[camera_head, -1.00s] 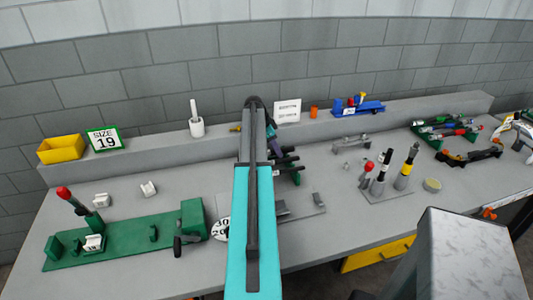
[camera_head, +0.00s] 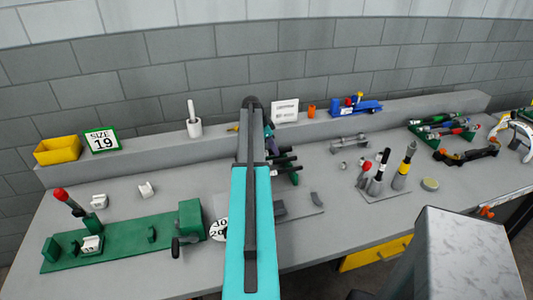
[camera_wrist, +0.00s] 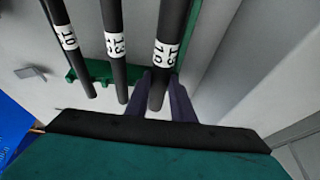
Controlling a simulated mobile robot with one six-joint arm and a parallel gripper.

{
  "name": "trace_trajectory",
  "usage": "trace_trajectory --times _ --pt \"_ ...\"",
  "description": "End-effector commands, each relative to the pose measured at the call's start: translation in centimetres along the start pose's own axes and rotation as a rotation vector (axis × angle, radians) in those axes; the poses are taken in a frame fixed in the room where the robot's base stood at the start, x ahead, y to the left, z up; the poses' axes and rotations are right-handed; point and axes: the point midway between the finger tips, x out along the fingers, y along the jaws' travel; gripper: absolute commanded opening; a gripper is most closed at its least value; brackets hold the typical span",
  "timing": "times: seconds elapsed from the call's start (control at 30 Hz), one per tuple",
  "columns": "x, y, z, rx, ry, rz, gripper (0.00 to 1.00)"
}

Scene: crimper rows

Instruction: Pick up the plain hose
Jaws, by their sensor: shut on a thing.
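In the wrist view three black hoses with white number labels stand side by side in a green rack (camera_wrist: 88,72). My gripper (camera_wrist: 172,98) has its two dark purple fingers on either side of the rightmost, thickest hose (camera_wrist: 172,25), near its end, and is shut on it. The middle hose (camera_wrist: 112,15) and left hose (camera_wrist: 72,62) are close beside it, untouched. In the head view the dark hose ends (camera_head: 286,160) show just right of my teal arm, which hides most of the rack and my fingers.
A green crimper (camera_head: 130,240) with a red-tipped lever stands at left. A yellow bin (camera_head: 58,150) and a size 19 sign (camera_head: 102,140) are on the back ledge. Upright tools (camera_head: 385,175) and a rack of colour-banded hoses (camera_head: 445,127) stand at right.

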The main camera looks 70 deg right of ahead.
Motion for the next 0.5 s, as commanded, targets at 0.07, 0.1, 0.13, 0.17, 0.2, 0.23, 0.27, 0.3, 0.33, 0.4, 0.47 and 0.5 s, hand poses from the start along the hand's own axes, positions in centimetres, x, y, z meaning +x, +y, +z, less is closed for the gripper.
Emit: trace_trajectory --times 0.07,0.1,0.13,0.17,0.2,0.23,0.27,0.3,0.33,0.4,0.47,0.5 --pt "0.0 0.0 0.0 0.000 0.000 0.000 0.00" --pt "-0.1 0.0 0.0 0.000 0.000 0.000 0.00" --pt "-0.1 0.0 0.0 0.000 0.000 0.000 0.00" --pt "-0.1 0.0 0.0 0.000 0.000 -0.001 0.00" --pt "-0.2 0.0 -0.1 0.000 0.000 -0.001 0.00" --pt "-0.3 0.0 -0.1 0.000 0.000 -0.001 0.00" --pt "-0.4 0.0 -0.1 0.000 0.000 -0.001 0.00" --pt "-0.5 0.0 -0.2 0.000 0.000 -0.001 0.00" --pt "-0.7 0.0 -0.3 0.000 0.000 -0.001 0.00" --pt "-1.0 -0.1 -0.4 0.000 0.000 -0.002 0.00" --pt "-1.4 -0.1 -0.6 0.000 0.001 -0.002 0.00" --pt "-1.8 -0.1 -0.7 0.000 0.001 -0.002 0.00"
